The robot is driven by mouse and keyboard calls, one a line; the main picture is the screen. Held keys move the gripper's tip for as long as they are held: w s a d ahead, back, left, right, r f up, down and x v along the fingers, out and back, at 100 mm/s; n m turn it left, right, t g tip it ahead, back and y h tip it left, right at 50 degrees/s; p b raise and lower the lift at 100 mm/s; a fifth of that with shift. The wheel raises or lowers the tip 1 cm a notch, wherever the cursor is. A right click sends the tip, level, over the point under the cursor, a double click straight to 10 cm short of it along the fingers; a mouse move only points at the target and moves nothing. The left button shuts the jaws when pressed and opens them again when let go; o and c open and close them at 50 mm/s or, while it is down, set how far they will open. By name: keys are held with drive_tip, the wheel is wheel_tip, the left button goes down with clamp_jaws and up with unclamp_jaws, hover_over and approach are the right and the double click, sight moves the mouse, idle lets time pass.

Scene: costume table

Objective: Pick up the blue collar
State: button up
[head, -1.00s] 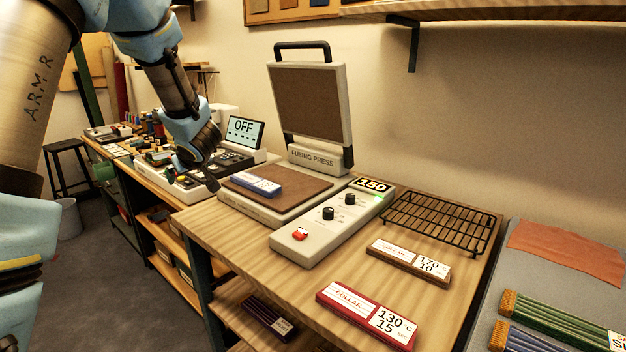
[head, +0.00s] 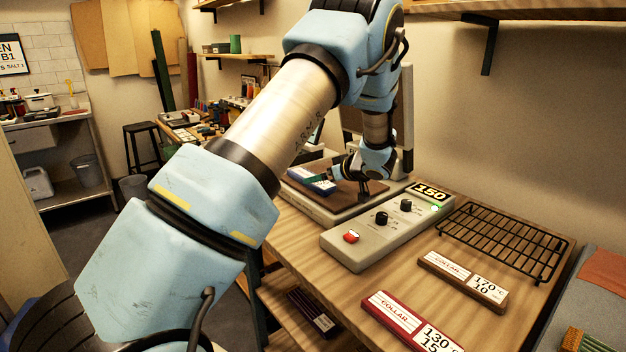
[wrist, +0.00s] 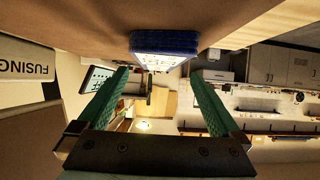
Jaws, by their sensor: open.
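The blue collar (head: 312,180), a flat blue block with a white label, lies on the brown bed (head: 345,208) of the fusing press. In the wrist view the collar (wrist: 163,43) appears just beyond the fingertips, roughly midway between them. My gripper (head: 350,180) is low over the press bed, to the right of the collar. In the wrist view my gripper (wrist: 160,72) has its two green fingers spread wide with nothing between them. My arm hides part of the press and its raised lid.
The press control box (head: 385,232) with knobs and a red button stands in front. A brown collar (head: 463,278) and a red collar (head: 410,322) lie on the wooden table. A black wire rack (head: 505,238) is at the right. The raised press lid stands behind my gripper.

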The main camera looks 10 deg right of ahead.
drive_tip(key=shift+p+x, duration=0.85)
drive_tip(key=shift+x, duration=1.5)
drive_tip(key=shift+w+d+r, duration=0.1)
drive_tip(key=shift+w+r, duration=0.05)
drive_tip(key=shift+r, duration=0.1)
drive_tip(key=c, duration=1.4)
